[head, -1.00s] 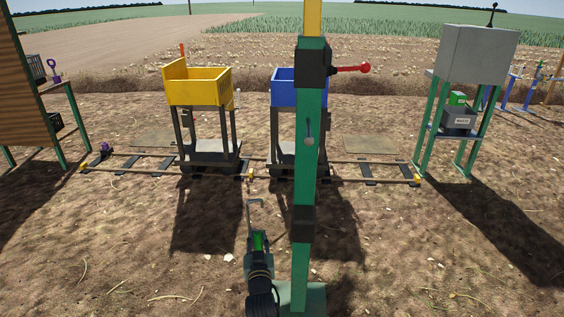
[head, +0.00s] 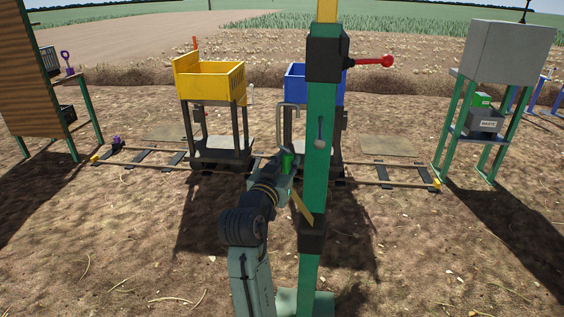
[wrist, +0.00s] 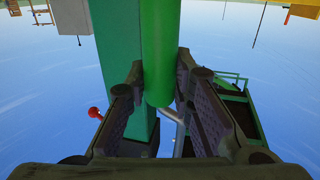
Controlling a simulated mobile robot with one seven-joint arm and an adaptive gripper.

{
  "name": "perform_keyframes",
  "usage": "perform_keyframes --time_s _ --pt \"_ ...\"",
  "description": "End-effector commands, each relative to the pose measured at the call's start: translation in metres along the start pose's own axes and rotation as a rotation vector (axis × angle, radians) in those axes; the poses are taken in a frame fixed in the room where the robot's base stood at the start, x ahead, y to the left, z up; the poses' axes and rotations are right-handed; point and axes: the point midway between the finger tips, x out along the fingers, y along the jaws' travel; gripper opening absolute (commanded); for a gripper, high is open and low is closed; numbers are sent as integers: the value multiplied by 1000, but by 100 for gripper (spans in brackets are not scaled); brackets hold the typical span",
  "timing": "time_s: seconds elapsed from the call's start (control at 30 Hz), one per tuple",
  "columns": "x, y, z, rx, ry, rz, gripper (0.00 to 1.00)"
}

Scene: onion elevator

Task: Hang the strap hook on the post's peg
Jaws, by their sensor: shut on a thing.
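The green post (head: 320,180) stands upright in front of me, with a small grey peg (head: 319,132) on its near face. My gripper (head: 284,166) is just left of the post, slightly below the peg, and is shut on the green grip of the strap hook (head: 287,162). The hook's bent metal end rises above the grip, left of the peg and apart from it. In the wrist view the green grip (wrist: 160,55) sits between both fingers, with the metal rod (wrist: 172,125) beyond it. A yellow strip (head: 301,207), possibly the strap, hangs below the gripper.
A red-knobbed lever (head: 375,61) sticks out right from the post's black upper box. A yellow cart (head: 212,82) and a blue cart (head: 300,85) stand on rails behind. A grey cabinet (head: 510,52) is at right, a wooden board (head: 25,65) at left.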

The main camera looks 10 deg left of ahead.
Motion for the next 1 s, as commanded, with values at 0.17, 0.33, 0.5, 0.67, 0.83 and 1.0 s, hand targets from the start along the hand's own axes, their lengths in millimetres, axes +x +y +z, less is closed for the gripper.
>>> perform_keyframes --time_s 0.17,0.33,0.5,0.67,0.83,1.0 --pt "3 15 -1 0 3 1 0" --pt "6 29 -1 0 3 1 0" --pt "9 42 -1 0 2 1 0" --pt "12 55 -1 0 3 2 0" --pt "15 68 -1 -1 3 1 0" --pt "16 72 11 -1 2 -1 0"
